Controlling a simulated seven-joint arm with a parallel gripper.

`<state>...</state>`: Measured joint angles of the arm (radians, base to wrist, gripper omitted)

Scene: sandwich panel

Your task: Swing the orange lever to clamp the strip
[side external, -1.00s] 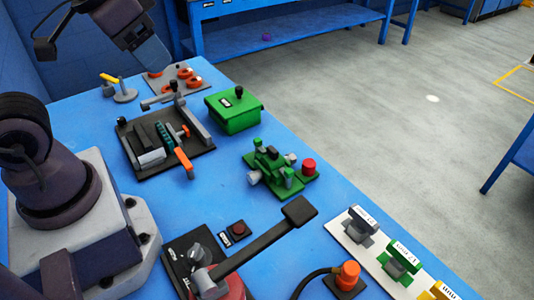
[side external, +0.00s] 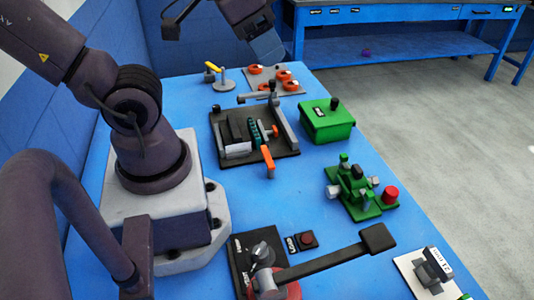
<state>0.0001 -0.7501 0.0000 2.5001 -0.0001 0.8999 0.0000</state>
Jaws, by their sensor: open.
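The orange lever (side external: 267,161) sticks out from the front edge of a black base plate (side external: 285,163) in the middle of the table. I cannot tell how the lever bears on the strip. My gripper (side external: 267,49) hangs at the top of the view, above and behind the plate, apart from the lever. It is open, and no held object shows; its fingertips are small and unclear.
A grey bar (side external: 284,127) runs along the plate's right side. A green box (side external: 327,120) and a green clamp device (side external: 355,187) stand to the right. Orange rings (side external: 285,75) lie behind. A long black-handled lever (side external: 330,258) spans the front. Blue table (side external: 220,195) shows between fixtures.

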